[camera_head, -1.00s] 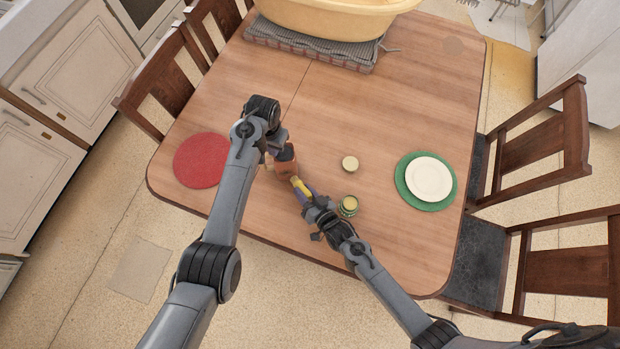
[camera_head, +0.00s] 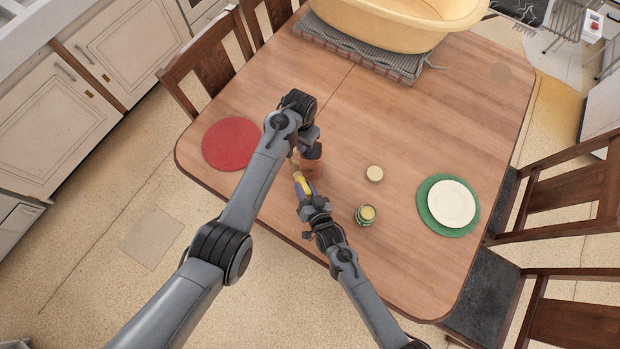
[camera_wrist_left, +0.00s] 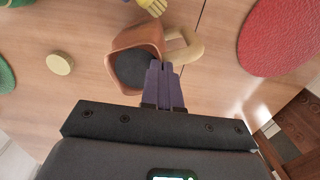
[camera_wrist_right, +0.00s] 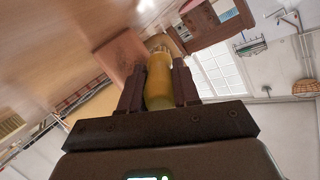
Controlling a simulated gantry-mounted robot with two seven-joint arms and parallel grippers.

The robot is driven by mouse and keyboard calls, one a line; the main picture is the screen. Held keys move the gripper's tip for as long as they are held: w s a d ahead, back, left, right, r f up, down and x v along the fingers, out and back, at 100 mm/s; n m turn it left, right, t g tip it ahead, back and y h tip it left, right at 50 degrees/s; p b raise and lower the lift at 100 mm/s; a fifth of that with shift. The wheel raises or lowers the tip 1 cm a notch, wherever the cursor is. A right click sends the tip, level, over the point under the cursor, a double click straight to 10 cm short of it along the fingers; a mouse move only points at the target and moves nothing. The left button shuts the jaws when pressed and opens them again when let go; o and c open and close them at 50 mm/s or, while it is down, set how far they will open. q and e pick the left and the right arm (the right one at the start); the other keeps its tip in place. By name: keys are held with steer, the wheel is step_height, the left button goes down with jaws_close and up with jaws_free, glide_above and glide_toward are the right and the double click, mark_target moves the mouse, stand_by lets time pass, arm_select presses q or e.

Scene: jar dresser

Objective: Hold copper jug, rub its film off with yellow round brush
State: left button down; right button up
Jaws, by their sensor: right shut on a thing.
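The copper jug (camera_head: 312,162) is reddish brown with a dark inside and a pale handle (camera_wrist_left: 183,50). In the left wrist view its mouth (camera_wrist_left: 133,68) faces the camera. My left gripper (camera_wrist_left: 165,85) has its fingers close together at the rim beside the handle, shut on the jug's wall. My right gripper (camera_wrist_right: 158,88) is shut on the yellow round brush (camera_wrist_right: 158,78). The brush (camera_head: 302,184) has its bristles (camera_wrist_right: 160,50) close to the jug's side; I cannot tell whether they touch. Any film on the jug's side (camera_wrist_right: 118,55) is too small to make out.
A green-banded jar (camera_head: 365,215) and a pale round lid (camera_head: 374,173) stand right of my right gripper. A red round mat (camera_head: 232,144) lies left. A white plate (camera_head: 452,202) sits on a green mat. A tub (camera_head: 400,25) stands at the back. The table's middle is clear.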

steer(key=shift+w+a+r, duration=0.1)
steer(key=shift+r, duration=0.1)
steer(key=shift+s+d+r, duration=0.1)
steer(key=shift+s+d, duration=0.1)
steer(key=shift+d, duration=0.95)
steer(key=shift+s+d+f, duration=0.1)
steer(key=shift+s+d, duration=0.05)
steer(key=shift+d, duration=0.95)
steer(key=shift+s+d+r, duration=0.1)
steer(key=shift+s+d, duration=0.1)
steer(key=shift+d, duration=0.95)
steer(key=shift+d+r, duration=0.4)
steer(key=shift+r, duration=0.1)
steer(key=shift+w+a+r, duration=0.1)
steer(key=shift+w+a, duration=0.1)
steer(key=shift+a, duration=1)
steer(key=shift+w+a+r, duration=0.1)
steer(key=shift+w+a, duration=0.05)
steer(key=shift+a, duration=1.05)
steer(key=shift+w+a+r, duration=0.1)
steer(key=shift+w+a, duration=0.1)
steer(key=shift+a, duration=1)
steer(key=shift+s, duration=0.1)
steer(key=shift+s+a, duration=0.2)
steer(key=shift+s, duration=1.05)
steer(key=shift+s+a, duration=0.2)
steer(key=shift+s, duration=1)
steer(key=shift+w, duration=0.1)
